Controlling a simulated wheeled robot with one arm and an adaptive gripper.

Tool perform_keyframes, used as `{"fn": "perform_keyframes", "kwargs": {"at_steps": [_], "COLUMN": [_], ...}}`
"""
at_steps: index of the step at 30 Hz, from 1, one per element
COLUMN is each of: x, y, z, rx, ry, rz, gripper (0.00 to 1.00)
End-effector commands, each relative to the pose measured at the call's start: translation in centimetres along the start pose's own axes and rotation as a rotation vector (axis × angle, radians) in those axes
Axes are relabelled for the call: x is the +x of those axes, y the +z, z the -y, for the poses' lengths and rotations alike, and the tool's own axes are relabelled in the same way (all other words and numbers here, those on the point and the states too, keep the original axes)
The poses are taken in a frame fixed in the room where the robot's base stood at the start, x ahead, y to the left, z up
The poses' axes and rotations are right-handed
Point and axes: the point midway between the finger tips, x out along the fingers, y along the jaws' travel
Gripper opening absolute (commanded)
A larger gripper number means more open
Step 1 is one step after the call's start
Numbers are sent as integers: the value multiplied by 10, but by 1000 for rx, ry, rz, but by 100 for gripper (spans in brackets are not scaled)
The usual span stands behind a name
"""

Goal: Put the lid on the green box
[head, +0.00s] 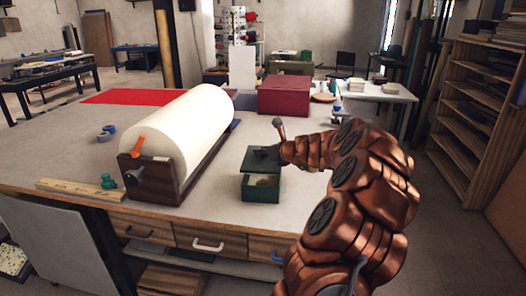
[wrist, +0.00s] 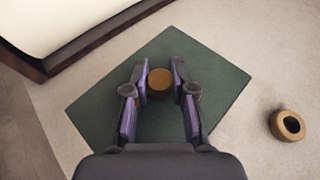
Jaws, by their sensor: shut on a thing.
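The green box (head: 261,195) stands on the table right of the big paper roll. Its top is partly open to view, with something tan inside. The dark green lid (head: 257,164) is just above and behind that opening; I cannot tell whether it touches the box. My gripper (head: 267,154) is over the lid. In the wrist view my gripper (wrist: 159,72) is shut on the round wooden knob (wrist: 160,86) in the middle of the lid (wrist: 205,75). The lid hides the box in that view.
A white paper roll (head: 185,125) lies in a dark wooden holder (head: 150,182) on the left. A dark red box (head: 284,95) stands farther back. A wooden ring (wrist: 289,125) lies right of the lid in the wrist view. A wooden ruler (head: 78,190) lies near the front edge.

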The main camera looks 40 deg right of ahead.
Motion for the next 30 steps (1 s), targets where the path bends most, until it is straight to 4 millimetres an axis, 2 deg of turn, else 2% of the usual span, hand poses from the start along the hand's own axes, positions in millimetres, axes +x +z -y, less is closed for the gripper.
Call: {"fn": "perform_keyframes", "kwargs": {"at_steps": [30], "x": [4], "y": [-8], "z": [0], "rx": [-1], "ry": [0], "rz": [0], "gripper": [0]}}
